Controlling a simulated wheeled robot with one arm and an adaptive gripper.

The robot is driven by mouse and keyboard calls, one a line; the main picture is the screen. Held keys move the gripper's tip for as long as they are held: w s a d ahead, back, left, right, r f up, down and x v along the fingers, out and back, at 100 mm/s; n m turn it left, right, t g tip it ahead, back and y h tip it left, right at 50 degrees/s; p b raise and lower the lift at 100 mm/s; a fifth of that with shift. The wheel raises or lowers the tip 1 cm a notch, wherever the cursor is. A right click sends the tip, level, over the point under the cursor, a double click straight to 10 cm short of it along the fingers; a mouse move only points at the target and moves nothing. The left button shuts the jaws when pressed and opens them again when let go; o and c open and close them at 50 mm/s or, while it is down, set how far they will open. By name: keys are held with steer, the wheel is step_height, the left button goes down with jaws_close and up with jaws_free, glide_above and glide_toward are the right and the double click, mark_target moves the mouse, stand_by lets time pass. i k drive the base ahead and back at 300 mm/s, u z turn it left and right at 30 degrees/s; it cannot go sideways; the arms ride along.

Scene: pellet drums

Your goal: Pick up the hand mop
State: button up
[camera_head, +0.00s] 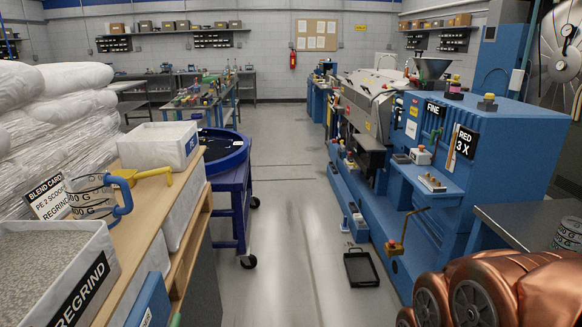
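I cannot pick out a hand mop with certainty in the head view. Small tools and parts lie on the blue machine (515,130) and on the far workbench, too small to tell apart. My gripper does not show.
A wooden-topped bench (139,224) at left holds a REGRIND bin (85,289), a PE bin (186,147), a blue-handled measuring cup (93,196) and a yellow scoop (150,174). A blue wheeled cart (232,184) stands beyond. A black tray (361,267) lies on the floor.

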mark_target(344, 227)
steer(key=i, duration=5.95)
steer(key=u, duration=1.1)
steer(key=i, duration=0.55)
steer(key=z, duration=2.25)
